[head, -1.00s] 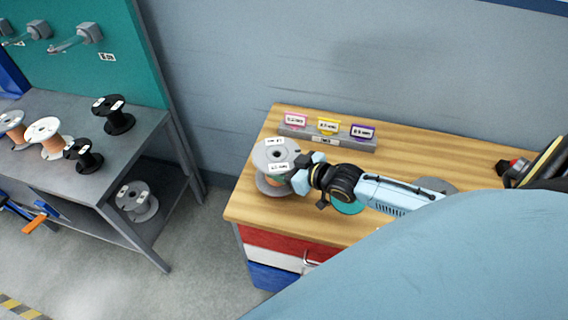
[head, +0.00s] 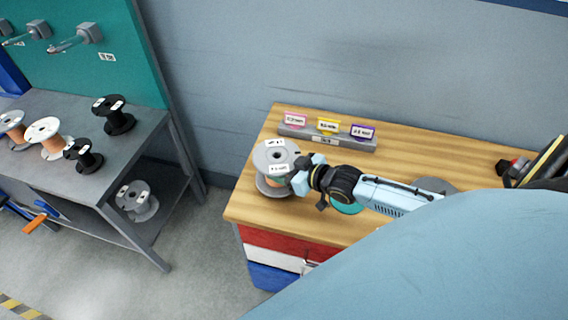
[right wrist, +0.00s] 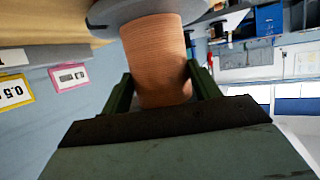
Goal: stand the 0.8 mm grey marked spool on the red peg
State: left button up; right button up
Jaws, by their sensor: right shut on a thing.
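A grey spool (head: 275,152) with white labels and copper-coloured wire is upright at the left end of the wooden bench top. The label print is too small to read surely. My right gripper (head: 298,178) reaches it from the right and is shut on its wound middle. In the right wrist view the copper winding (right wrist: 157,55) sits between the two dark green fingers (right wrist: 160,88), with a grey flange beyond. I cannot make out a red peg in either view. Whether the spool's underside touches the wood is unclear. My left gripper is not in view.
A grey holder (head: 350,144) with pink, yellow and purple tags stands behind the spool. A teal disc (head: 346,207) lies under my right arm. The grey table (head: 135,140) at left bears several spools; another grey spool (head: 137,201) is on its lower shelf.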

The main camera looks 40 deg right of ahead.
jog(key=shift+w+f, duration=0.1)
dwell(0.3)
jog(key=shift+f+b, duration=0.6)
jog(key=shift+f, duration=0.05)
jog(key=shift+f, duration=0.2)
jog(key=o, duration=1.5)
jog(key=shift+s+f, duration=0.1)
jog(key=shift+s, duration=0.1)
jog(key=p+v, duration=0.2)
jog(key=v, duration=1.1)
jog(key=shift+s, duration=0.1)
